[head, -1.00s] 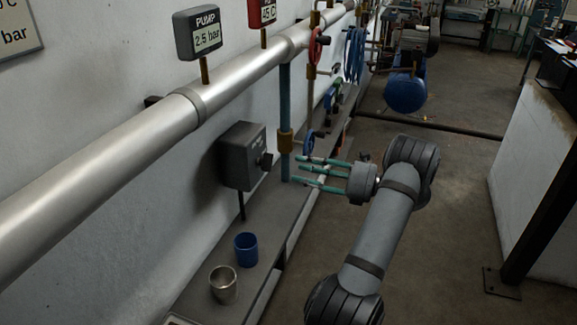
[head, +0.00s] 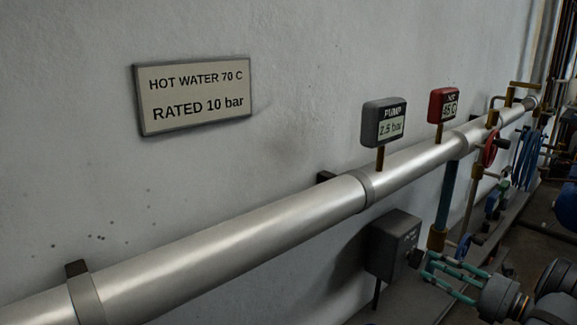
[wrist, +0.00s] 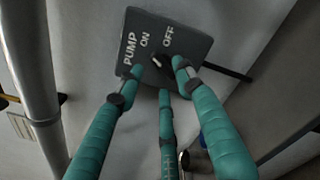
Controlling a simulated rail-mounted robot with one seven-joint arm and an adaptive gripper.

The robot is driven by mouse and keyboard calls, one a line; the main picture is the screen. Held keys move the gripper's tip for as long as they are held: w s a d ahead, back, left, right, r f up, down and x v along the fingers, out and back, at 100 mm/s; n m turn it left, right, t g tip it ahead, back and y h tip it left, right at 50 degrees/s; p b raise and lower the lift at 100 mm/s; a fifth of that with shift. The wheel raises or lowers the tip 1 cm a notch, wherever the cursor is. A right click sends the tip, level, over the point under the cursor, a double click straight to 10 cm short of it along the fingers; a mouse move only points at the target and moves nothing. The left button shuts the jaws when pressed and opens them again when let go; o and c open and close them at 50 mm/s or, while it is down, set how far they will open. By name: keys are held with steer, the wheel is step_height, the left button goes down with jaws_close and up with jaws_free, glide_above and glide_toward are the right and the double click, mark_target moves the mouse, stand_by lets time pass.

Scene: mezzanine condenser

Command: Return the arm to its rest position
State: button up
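My gripper (head: 437,268) has three teal fingers. In the head view it is at the lower right, just right of the grey pump switch box (head: 393,245) on the wall. The fingers are spread apart with nothing between them, so it is open. In the wrist view the fingertips (wrist: 160,78) lie in front of the box (wrist: 190,42), which reads PUMP, ON and OFF. A dark knob (wrist: 160,60) shows between the fingertips. I cannot tell whether they touch it or which way it points. My arm runs off the lower right of the head view.
A thick silver pipe (head: 230,240) runs along the wall. It carries a grey PUMP display (head: 384,122) reading 2.5 bar and a red display (head: 443,105). A sign (head: 193,95) reads HOT WATER 70 C, RATED 10 bar. A red valve wheel (head: 491,149) is at right.

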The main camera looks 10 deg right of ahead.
mark_target(420, 256)
steer(key=x, duration=0.5)
steer(key=shift+w+a, duration=0.15)
steer(key=shift+w, duration=0.1)
steer(key=shift+r+m+p, duration=0.25)
steer(key=shift+m+p, duration=0.25)
steer(key=shift+p, duration=0.35)
steer(key=shift+s+f+m+p, duration=0.1)
steer(key=shift+s+m+p, duration=0.05)
steer(key=shift+m+p, duration=0.55)
steer(key=shift+f, duration=0.1)
steer(key=shift+f+b, duration=0.15)
steer(key=shift+b, duration=0.25)
